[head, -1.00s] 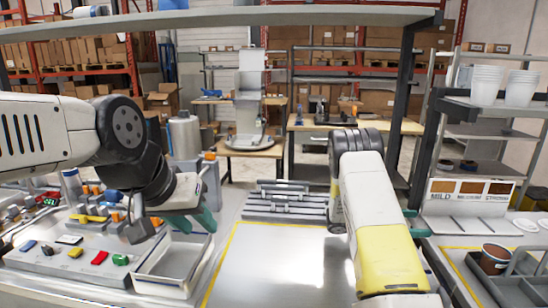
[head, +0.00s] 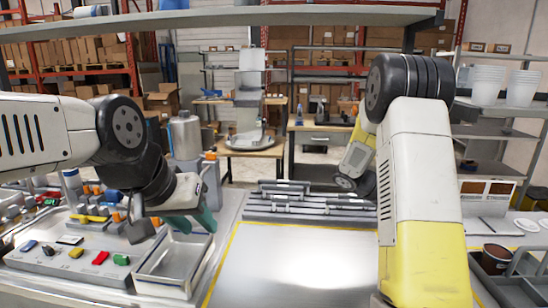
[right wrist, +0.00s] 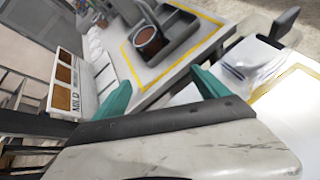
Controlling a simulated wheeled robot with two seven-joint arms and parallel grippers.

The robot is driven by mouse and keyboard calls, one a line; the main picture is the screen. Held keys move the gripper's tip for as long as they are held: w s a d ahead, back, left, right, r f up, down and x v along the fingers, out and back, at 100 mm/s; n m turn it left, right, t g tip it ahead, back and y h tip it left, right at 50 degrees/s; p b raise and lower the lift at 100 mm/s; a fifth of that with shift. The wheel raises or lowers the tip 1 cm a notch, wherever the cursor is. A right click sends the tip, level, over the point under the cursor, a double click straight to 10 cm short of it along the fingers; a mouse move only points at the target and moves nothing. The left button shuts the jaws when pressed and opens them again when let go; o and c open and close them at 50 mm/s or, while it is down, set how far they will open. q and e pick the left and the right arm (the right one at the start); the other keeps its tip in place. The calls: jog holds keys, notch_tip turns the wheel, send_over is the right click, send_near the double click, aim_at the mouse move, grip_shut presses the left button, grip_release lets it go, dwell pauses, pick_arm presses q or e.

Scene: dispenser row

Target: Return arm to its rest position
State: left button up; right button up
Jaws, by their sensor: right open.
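My right arm (head: 422,170) stands raised at the right of the head view, its white and yellow links bent at a black joint. Its gripper is out of the head view or hidden. In the right wrist view my right gripper (right wrist: 160,87) is open, with two teal fingers wide apart and nothing between them. My left gripper (head: 192,222) is over the left side of the bench, by the white tray. Its teal fingers point down and to the right; whether they are apart is unclear.
An empty white tray (head: 173,263) lies below my left gripper. A grey rack (head: 308,207) stands at the back of the bench. A brown-filled cup (head: 495,258) stands at right; it shows in the right wrist view (right wrist: 148,42). A shelf (head: 230,17) spans above. The middle mat is clear.

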jog(key=s+a+r+m+t+y, duration=0.3)
jog(key=s+a, duration=0.3)
jog(key=a, duration=0.2)
jog(key=s+a+r+m+t+y, duration=0.3)
jog(key=s+a+r+y, duration=0.2)
jog(key=a, duration=0.4)
jog(key=s+a+r+m+t+y, duration=0.3)
jog(key=s+a+r+y, duration=0.2)
jog(key=a, duration=0.4)
jog(key=shift+s+r+m+t, duration=0.3)
jog(key=shift+s+m+t, duration=0.1)
jog(key=shift+s, duration=0.5)
